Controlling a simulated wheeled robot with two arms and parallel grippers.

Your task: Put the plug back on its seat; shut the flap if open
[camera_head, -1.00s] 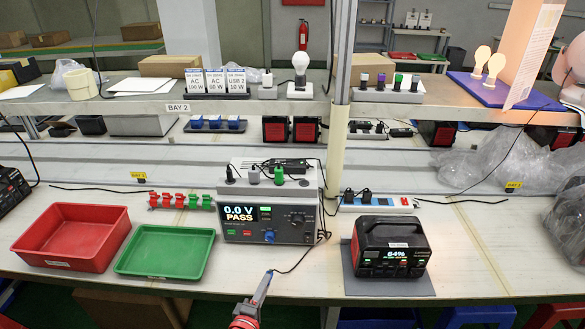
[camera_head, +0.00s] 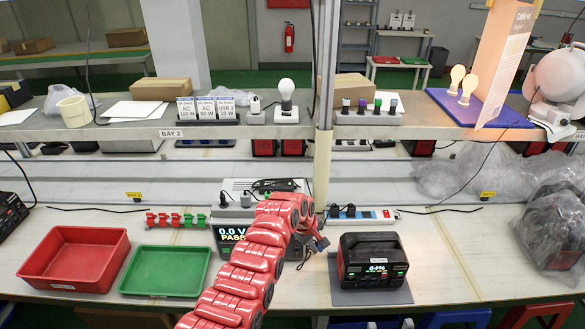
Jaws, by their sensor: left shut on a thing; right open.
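My red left arm reaches up from the bottom centre. Its gripper (camera_head: 314,240) is shut on a small dark plug (camera_head: 322,243), apart from the power station and to its upper left. A dark cord hangs below it. The black-and-red power station (camera_head: 372,258) sits on a grey mat, its display lit. No flap can be made out on it. The tester (camera_head: 226,232), showing 0.0 V PASS, is largely covered by my arm. A black plug (camera_head: 227,198) and a grey plug (camera_head: 245,200) stand on its top; the rest of that row is hidden. My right gripper is out of view.
A red tray (camera_head: 75,260) and a green tray (camera_head: 165,270) lie at the left. A power strip (camera_head: 362,214) lies behind the power station. A shelf (camera_head: 140,131) crosses above the bench.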

